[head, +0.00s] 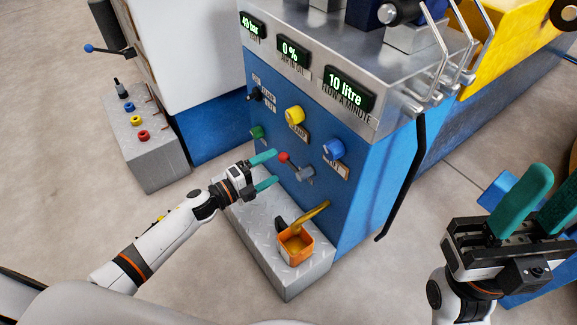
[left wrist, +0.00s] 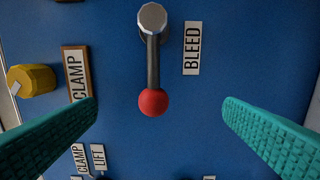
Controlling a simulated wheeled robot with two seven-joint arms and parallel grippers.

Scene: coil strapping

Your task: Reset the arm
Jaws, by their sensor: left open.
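My left gripper (head: 269,169) is open in front of the blue panel (head: 320,200), its teal fingers pointing at a short lever with a red ball (head: 283,157) and a grey pivot (head: 305,174). In the left wrist view the lever's red ball (left wrist: 153,102) hangs below its silver pivot (left wrist: 152,18), beside a BLEED label (left wrist: 192,48). The ball shows between my two spread fingertips, with blue panel visible on both sides, so neither finger touches it. My right gripper (head: 552,195) is at the lower right, its two teal fingers apart and nothing seen between them.
A yellow knob (head: 295,115), blue knob (head: 333,149) and green knob (head: 257,132) stick out of the panel. An orange cup (head: 295,246) stands on the grey step (head: 285,275) below. A button box (head: 150,155) stands left. Open floor lies at the lower centre.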

